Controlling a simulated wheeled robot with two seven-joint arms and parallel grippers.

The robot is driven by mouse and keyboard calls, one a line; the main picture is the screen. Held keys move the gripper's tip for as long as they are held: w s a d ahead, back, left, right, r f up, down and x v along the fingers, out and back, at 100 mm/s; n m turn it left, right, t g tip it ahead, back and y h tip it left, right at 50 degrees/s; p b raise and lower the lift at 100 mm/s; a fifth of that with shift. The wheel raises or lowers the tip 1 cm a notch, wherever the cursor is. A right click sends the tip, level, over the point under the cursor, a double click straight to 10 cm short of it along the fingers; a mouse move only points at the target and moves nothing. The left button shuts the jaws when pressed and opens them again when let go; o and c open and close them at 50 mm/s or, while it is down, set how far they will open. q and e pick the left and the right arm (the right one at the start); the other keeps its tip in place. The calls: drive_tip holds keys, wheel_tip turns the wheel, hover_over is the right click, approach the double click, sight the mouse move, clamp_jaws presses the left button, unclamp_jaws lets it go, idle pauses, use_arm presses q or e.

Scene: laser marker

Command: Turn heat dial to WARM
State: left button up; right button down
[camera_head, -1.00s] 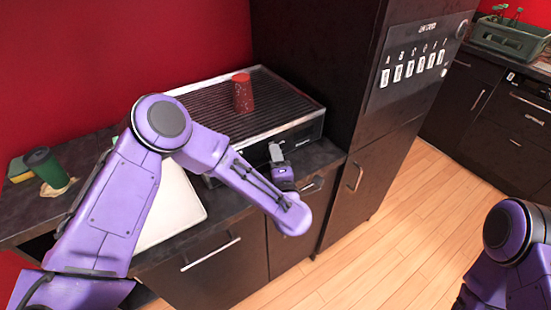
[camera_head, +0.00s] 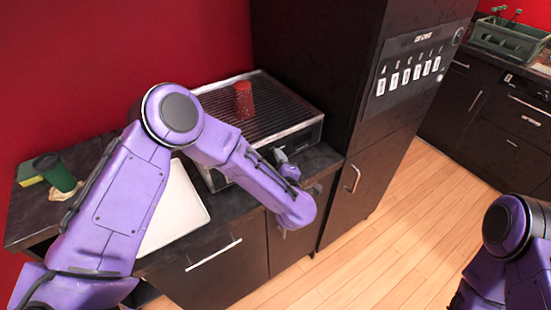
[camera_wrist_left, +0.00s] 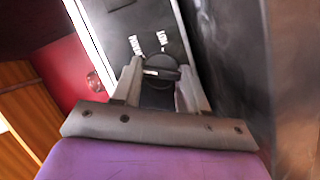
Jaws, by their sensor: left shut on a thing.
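The heat dial (camera_wrist_left: 160,68) is a round black knob on the grill's front panel, seen in the left wrist view. Small white labels (camera_wrist_left: 148,42) stand beside it, too blurred to read surely. My left gripper (camera_wrist_left: 163,72) is shut on the dial, one finger on each side. In the head view my left gripper (camera_head: 281,156) is at the right part of the front of the ribbed grill (camera_head: 222,104), and its forearm hides part of that front. The dial itself cannot be made out there. My right gripper is out of view; only part of that arm shows at lower right.
A red cup (camera_head: 243,101) stands on the grill. A white board (camera_head: 178,212) lies on the counter left of it, with a green cup (camera_head: 56,172) farther left. A tall dark cabinet (camera_head: 375,150) rises close on the right. The wooden floor (camera_head: 385,250) in front is clear.

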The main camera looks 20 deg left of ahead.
use_arm(q)
drive_tip(key=shift+d+r+m+g+p, duration=0.1)
drive_tip(key=shift+r+m+g+p, duration=0.1)
drive_tip(key=shift+m+g+p, duration=0.8)
drive_tip(key=shift+m+g+y+p, duration=0.3)
drive_tip(key=shift+m+y+p, duration=0.15)
drive_tip(key=shift+m, duration=0.65)
drive_tip(key=shift+f, duration=0.1)
drive_tip(key=o, duration=1)
drive_tip(key=shift+o, duration=0.2)
drive_tip(key=shift+w, duration=0.1)
